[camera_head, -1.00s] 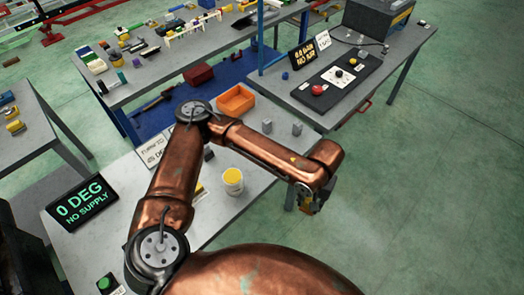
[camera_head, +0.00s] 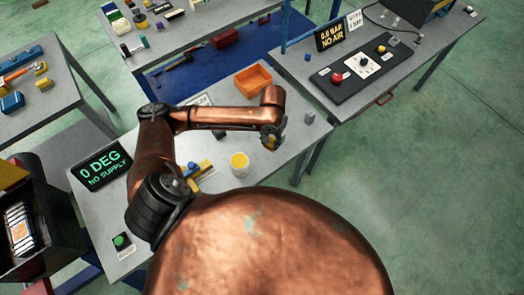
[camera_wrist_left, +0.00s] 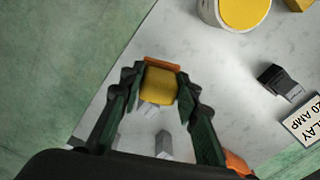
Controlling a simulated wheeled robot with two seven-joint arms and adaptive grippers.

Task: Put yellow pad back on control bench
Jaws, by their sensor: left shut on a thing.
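The yellow pad (camera_wrist_left: 158,86) is a small yellow block between the fingertips of my left gripper (camera_wrist_left: 157,92) in the left wrist view. That gripper is shut on it. In the head view my left gripper (camera_head: 272,137) hangs over the right end of the grey bench (camera_head: 262,172), which carries a "0 DEG NO SUPPLY" display (camera_head: 101,165). In the wrist view the pad appears above the pale bench top (camera_wrist_left: 215,75); the gap below it is hard to judge. My right gripper is not in view.
A white tub with yellow contents (camera_head: 240,163) stands on the bench. Grey blocks (camera_head: 308,118) and an orange tray (camera_head: 253,79) lie near its right end. A bench with a "0.0 BAR NO AIR" display (camera_head: 336,35) stands behind right. Green floor lies right.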

